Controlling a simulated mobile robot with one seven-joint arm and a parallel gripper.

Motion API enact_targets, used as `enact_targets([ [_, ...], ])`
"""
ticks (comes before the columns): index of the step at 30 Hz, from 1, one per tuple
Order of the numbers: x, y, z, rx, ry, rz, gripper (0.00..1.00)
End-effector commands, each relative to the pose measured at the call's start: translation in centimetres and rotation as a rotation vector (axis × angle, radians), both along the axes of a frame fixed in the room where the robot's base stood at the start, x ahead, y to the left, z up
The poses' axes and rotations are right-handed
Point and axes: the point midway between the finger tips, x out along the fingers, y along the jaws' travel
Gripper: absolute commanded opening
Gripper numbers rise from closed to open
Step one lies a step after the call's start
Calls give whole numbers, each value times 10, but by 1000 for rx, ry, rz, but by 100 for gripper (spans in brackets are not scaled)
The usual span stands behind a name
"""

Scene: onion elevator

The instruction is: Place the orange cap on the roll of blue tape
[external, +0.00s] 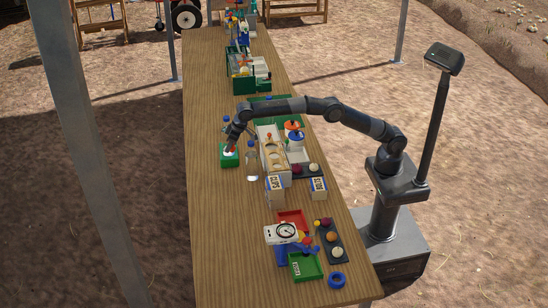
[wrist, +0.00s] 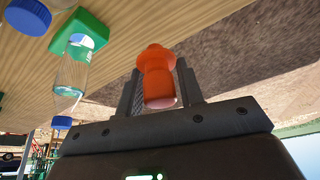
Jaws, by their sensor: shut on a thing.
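My gripper (wrist: 160,85) is shut on the orange cap (wrist: 158,72) in the wrist view, with a dark finger on each side of it. The cap has a wider rim at its far end. In the external view, my gripper (external: 230,148) is at the left side of the table, just over a green box, and the cap is too small to make out clearly. The roll of blue tape (external: 331,282) is a blue ring lying flat near the table's front right edge, far from my gripper. I cannot make it out in the wrist view.
The green box (external: 229,160) and a clear bottle (external: 252,165) stand close to my gripper. A wooden holder (external: 272,155), white cartons (external: 319,188), a dial scale (external: 283,234), red tray (external: 292,221) and green tray (external: 305,266) stand between it and the tape. The table's left front is clear.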

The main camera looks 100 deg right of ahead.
Motion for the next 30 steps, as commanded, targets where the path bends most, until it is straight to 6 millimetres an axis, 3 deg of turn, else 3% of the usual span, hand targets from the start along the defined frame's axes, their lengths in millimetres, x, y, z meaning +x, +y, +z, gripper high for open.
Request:
enact_targets([
  [2, 0, 1, 10, 0, -2, 0, 13],
  [10, -9, 66, 6, 1, 0, 162, 13],
  [14, -17, 109, 4, 2, 0, 267, 13],
  [20, -44, 199, 3, 2, -1, 494, 13],
  [30, -131, 365, 3, 3, -1, 950, 13],
])
